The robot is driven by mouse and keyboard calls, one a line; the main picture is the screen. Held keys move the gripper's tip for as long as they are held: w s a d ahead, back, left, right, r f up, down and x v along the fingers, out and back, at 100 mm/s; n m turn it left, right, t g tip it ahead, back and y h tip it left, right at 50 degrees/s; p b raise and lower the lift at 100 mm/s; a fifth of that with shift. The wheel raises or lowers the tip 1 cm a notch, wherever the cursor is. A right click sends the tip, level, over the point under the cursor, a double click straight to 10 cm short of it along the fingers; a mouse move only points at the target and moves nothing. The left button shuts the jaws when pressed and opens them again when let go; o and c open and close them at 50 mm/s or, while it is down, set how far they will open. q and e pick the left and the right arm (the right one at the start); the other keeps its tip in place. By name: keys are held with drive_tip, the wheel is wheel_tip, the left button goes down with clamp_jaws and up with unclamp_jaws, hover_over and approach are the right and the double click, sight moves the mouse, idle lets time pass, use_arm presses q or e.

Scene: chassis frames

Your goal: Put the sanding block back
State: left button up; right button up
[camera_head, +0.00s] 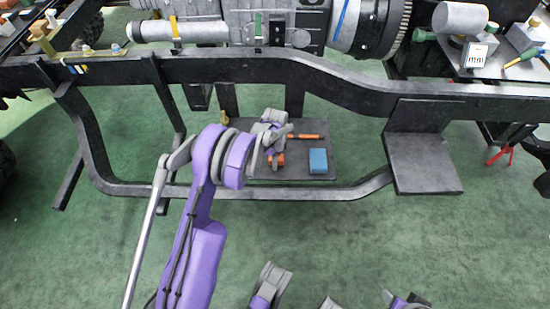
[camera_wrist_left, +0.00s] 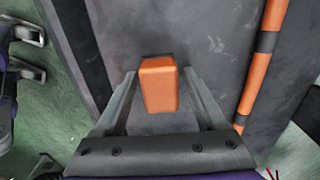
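An orange block (camera_wrist_left: 158,85) stands on a dark flat plate (camera_wrist_left: 220,45) in the left wrist view. In the head view part of the orange block (camera_head: 280,159) shows beside my left gripper. My left gripper (camera_wrist_left: 158,80) has one finger on each side of the block, with a small gap showing on both sides; it is open. In the head view the left gripper (camera_head: 277,132) is over the plate (camera_head: 300,172), and the wrist partly covers it. A blue block (camera_head: 318,160) lies on the plate to the right. Which block is the sanding block is not marked.
An orange rod with black bands (camera_wrist_left: 262,55) lies on the plate, right of the orange block. A black chassis rail (camera_head: 340,85) runs behind and a lower bar (camera_head: 330,192) in front of the plate. A bare dark step (camera_head: 425,165) is at right.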

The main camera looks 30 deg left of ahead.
use_arm(q)
drive_tip(key=shift+r, duration=0.15)
drive_tip(key=s+d+r+n+t+p, duration=0.1)
drive_tip(key=s+d+r+p, duration=0.15)
drive_tip(key=r, duration=0.75)
drive_tip(key=s+d+r+n+p, duration=0.1)
drive_tip(key=s+d+r, duration=0.15)
drive_tip(key=r, duration=0.75)
drive_tip(key=s+d+r+n+t, duration=0.1)
drive_tip(key=s+d+r+n, duration=0.35)
drive_tip(key=s, duration=0.35)
drive_tip(key=s+d+n, duration=0.1)
drive_tip(key=s+d, duration=0.1)
drive_tip(key=s, duration=0.3)
drive_tip(key=s+d+n+t, duration=0.1)
drive_tip(key=s+d+n, duration=0.1)
drive_tip(key=s, duration=0.4)
drive_tip(key=s+d+n+t, duration=0.1)
drive_tip(key=s+d+n, duration=0.1)
drive_tip(key=s, duration=0.4)
